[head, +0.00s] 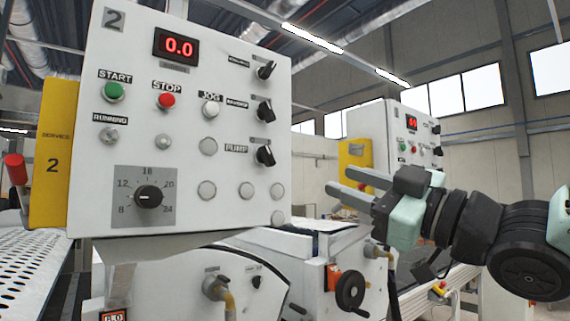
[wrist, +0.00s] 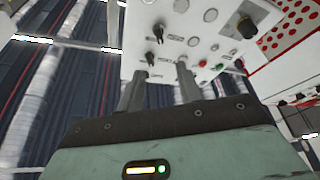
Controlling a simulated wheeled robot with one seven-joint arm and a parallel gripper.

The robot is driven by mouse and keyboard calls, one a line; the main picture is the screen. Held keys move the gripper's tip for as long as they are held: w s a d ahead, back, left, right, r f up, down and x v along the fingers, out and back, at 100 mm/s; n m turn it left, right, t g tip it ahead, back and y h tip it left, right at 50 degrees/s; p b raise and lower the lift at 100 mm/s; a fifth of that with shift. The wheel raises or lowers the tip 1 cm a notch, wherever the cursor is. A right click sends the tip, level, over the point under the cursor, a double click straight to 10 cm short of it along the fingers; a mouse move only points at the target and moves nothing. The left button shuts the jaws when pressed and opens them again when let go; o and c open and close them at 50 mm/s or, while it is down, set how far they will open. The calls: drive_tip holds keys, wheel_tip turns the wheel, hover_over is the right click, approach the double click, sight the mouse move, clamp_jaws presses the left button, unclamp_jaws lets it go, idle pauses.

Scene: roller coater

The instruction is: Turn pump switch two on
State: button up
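The pump switch (head: 265,155) is a black rotary knob by the label PUMP, the lowest of three black knobs at the right of the white control panel marked 2 (head: 190,215). Its handle looks tilted; I cannot tell its on or off state. My gripper (head: 342,181) is right of the panel, its fingers pointing left towards it. The fingers are apart with nothing between them and do not appear to touch the panel. The wrist view shows the fingers (wrist: 158,82) spread below two black knobs (wrist: 154,44) on the upside-down panel; their labels are unreadable there.
The panel also bears a green start button (head: 114,91), a red stop button (head: 166,101) and a black dial (head: 148,195). A yellow service plate (head: 52,150) and red knob (head: 16,168) are at left. A black handwheel (head: 350,291) stands out below my gripper.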

drive_tip(key=b, duration=0.2)
drive_tip(key=p, duration=0.3)
approach(270, 155)
drive_tip(key=x, duration=0.8)
drive_tip(key=shift+s+r, duration=0.1)
drive_tip(key=shift+r, duration=0.05)
drive_tip(key=shift+w+a+r, duration=0.1)
drive_tip(key=shift+w+a, duration=0.3)
drive_tip(key=shift+w, duration=0.05)
drive_tip(key=shift+c, duration=0.2)
clamp_jaws()
